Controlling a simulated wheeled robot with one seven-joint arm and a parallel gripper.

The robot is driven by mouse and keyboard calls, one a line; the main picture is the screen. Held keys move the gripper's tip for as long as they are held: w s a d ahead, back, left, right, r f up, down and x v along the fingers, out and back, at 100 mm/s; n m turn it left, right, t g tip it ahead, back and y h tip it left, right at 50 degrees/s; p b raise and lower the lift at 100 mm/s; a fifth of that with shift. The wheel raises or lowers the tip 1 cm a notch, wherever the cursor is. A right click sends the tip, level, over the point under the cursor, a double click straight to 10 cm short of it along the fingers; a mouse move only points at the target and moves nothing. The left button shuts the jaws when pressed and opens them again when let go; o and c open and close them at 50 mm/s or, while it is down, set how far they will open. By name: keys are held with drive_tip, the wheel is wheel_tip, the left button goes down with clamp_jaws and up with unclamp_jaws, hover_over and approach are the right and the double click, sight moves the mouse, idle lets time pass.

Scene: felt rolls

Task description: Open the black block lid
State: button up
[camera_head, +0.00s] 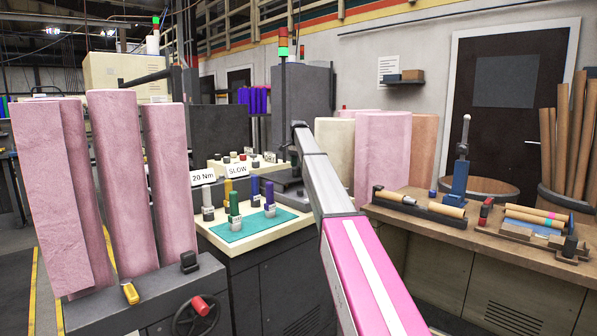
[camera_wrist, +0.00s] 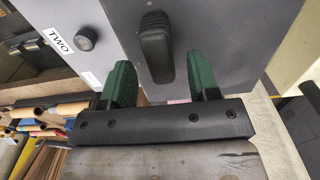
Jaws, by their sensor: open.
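In the wrist view, a black block-shaped handle (camera_wrist: 157,45) is on a dark grey panel (camera_wrist: 215,35); I take this for the black block lid. My gripper (camera_wrist: 160,68) has two green fingers, spread apart and empty. The handle's lower end appears between the fingers, with a gap on each side. I cannot tell how far the fingertips are from the panel. In the head view, my pink and white arm reaches toward a dark grey machine (camera_head: 303,95); the fingers and handle cannot be made out there.
Beside the panel is a lighter grey face with a "TWO" label (camera_wrist: 61,42) and round black knob (camera_wrist: 85,39). Pink rolls (camera_head: 125,175) stand left. A bench (camera_head: 440,225) with rolls and tools is right. A cream-topped station (camera_head: 235,245) holds coloured pieces.

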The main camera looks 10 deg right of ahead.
drive_tip(key=shift+f, duration=1.6)
